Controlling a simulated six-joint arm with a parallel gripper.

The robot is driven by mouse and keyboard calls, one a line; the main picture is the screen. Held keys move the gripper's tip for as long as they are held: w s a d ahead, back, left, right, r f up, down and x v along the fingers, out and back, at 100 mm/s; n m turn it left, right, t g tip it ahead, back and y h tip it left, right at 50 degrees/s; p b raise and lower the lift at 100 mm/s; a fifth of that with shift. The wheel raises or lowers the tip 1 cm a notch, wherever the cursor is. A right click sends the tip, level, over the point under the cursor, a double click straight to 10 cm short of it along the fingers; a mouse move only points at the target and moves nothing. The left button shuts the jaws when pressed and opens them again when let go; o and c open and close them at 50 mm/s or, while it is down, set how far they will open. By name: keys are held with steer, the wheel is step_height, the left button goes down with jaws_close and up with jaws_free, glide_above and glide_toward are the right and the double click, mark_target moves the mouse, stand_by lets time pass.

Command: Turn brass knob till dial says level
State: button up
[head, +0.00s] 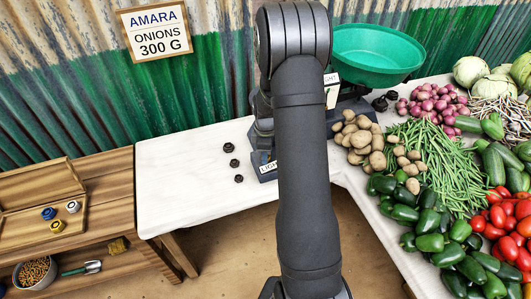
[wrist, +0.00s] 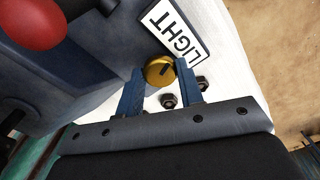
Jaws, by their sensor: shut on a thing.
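The brass knob (wrist: 158,68) sticks out of the scale's dark blue-grey body (wrist: 85,75), beside a white label reading LIGHT (wrist: 176,33). My gripper (wrist: 160,82) has its two blue fingers on either side of the knob and is shut on it. A dark mark shows on the knob's face. In the head view my arm covers most of the scale, including the knob and gripper; part of the LIGHT label (head: 267,167) shows left of the arm. The green pan (head: 375,58) sits at the back right. I cannot see a dial pointer in either view.
Several small black weights (head: 234,163) stand on the white tabletop (head: 185,185) left of the scale. Potatoes (head: 357,138), onions, beans and peppers crowd the right. A red ball-shaped part (wrist: 38,22) shows close by in the wrist view. A wooden bench (head: 105,185) stands at left.

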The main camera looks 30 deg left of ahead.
steer(key=shift+m, duration=0.3)
steer(key=o, duration=1)
step_height(320, 180, up, 18)
steer(key=shift+f, duration=0.25)
step_height(320, 180, down, 18)
steer(key=shift+r, duration=0.25)
stand_by(0.6)
